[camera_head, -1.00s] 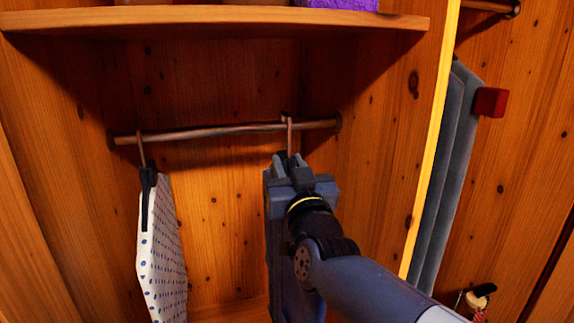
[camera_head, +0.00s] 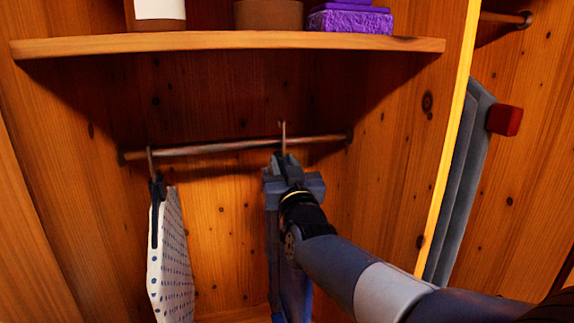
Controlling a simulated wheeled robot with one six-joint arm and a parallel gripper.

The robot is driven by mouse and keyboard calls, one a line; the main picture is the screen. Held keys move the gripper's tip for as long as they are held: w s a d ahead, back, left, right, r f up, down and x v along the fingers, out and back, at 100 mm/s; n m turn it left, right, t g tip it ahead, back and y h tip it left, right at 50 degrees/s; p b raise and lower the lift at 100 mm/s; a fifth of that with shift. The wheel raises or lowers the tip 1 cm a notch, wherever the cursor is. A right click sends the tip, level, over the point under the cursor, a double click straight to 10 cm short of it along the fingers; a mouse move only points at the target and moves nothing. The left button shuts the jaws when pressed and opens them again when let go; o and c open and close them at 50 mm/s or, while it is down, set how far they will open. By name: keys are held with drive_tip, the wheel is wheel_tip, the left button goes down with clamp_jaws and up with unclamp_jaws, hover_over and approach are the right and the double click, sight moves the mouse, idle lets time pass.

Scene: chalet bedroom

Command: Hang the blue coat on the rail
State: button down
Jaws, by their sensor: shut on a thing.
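The blue coat (camera_head: 292,295) hangs below my gripper (camera_head: 285,165), mostly hidden behind my gripper and arm. My gripper is shut on it at the top, near its hanger. The thin hanger hook (camera_head: 283,135) stands up above the gripper at the rail (camera_head: 215,148). Its tip shows above the rail's line, right of the rail's middle. I cannot tell whether the hook rests on the rail or is just in front of or above it.
A white dotted garment (camera_head: 172,260) hangs on the rail's left part. A wooden shelf (camera_head: 220,42) above bears purple boxes (camera_head: 350,20) and other containers. A divider (camera_head: 447,150) stands right, with a grey padded thing (camera_head: 465,180) beyond. The rail between the hangers is free.

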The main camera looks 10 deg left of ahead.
drive_tip(key=shift+w+a+r+p, duration=0.2)
drive_tip(key=shift+w+a+p, duration=0.15)
drive_tip(key=shift+w, duration=0.3)
wheel_tip(320, 180, down, 3)
drive_tip(key=b, duration=0.3)
drive_tip(key=shift+r, duration=0.2)
drive_tip(key=shift+d, duration=0.1)
